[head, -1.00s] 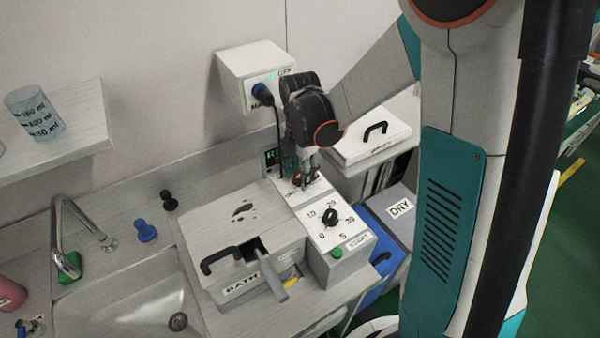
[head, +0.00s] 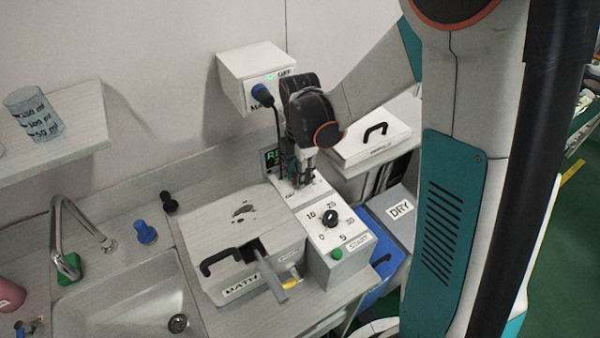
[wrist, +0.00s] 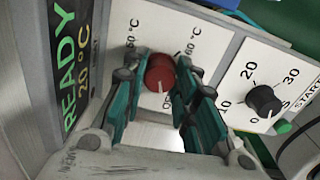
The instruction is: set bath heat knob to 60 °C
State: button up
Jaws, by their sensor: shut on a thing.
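The red bath heat knob (wrist: 160,76) sits on a white panel in the wrist view. Its white pointer line is toward the OFF mark, whose lettering is partly hidden. A 60 °C mark (wrist: 191,40) is printed at the knob's upper right, and another °C mark, partly hidden, at its upper left. My gripper (wrist: 160,84) is shut on the knob, one teal finger on each side. In the head view my gripper (head: 302,182) points down at the rear of the control box and hides the knob. The display (wrist: 75,70) reads READY 20 °C.
A black timer knob (head: 331,218) with a number scale and a green START button (head: 336,253) are nearer on the same box. The lidded bath (head: 235,235) is to the left.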

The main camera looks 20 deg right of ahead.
jog(key=m, duration=0.6)
jog(key=shift+b, duration=0.3)
jog(key=m, duration=0.5)
jog(key=shift+m, duration=0.3)
jog(key=m, duration=0.5)
jog(key=shift+s+b, duration=0.1)
jog(key=shift+b, duration=0.2)
jog(key=m, duration=0.6)
jog(key=shift+a+m, duration=0.1)
jog(key=shift+m, duration=0.3)
jog(key=m, duration=1.3)
jog(key=shift+m, duration=0.3)
jog(key=m, duration=0.4)
jog(key=shift+m, duration=0.3)
jog(key=m, duration=0.4)
jog(key=shift+m, duration=0.3)
